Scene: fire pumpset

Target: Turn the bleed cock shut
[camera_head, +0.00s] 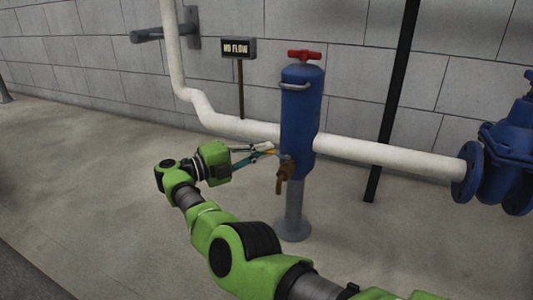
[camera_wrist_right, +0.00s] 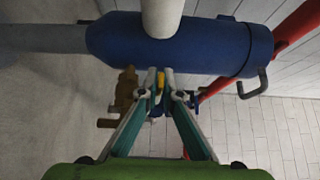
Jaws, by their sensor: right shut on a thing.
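The bleed cock is on the side of an upright blue cylinder (camera_head: 301,110). A brass cock body with a downward spout (camera_head: 284,174) shows low on the cylinder, and also in the right wrist view (camera_wrist_right: 127,90). A small yellow lever (camera_wrist_right: 160,82) shows between my fingertips in the right wrist view. My right gripper (camera_head: 271,152) reaches the cylinder from the left, just above the brass body. In the right wrist view its fingertips (camera_wrist_right: 160,78) are closed on the yellow lever. The fingers hide part of the lever. My left gripper is not in view.
A white pipe (camera_head: 375,153) runs behind the cylinder to a blue flanged valve (camera_head: 498,155) at right. A red handle (camera_head: 305,55) tops the cylinder. A "NO FLOW" sign (camera_head: 238,48) stands behind, near the block wall. The floor at left is clear.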

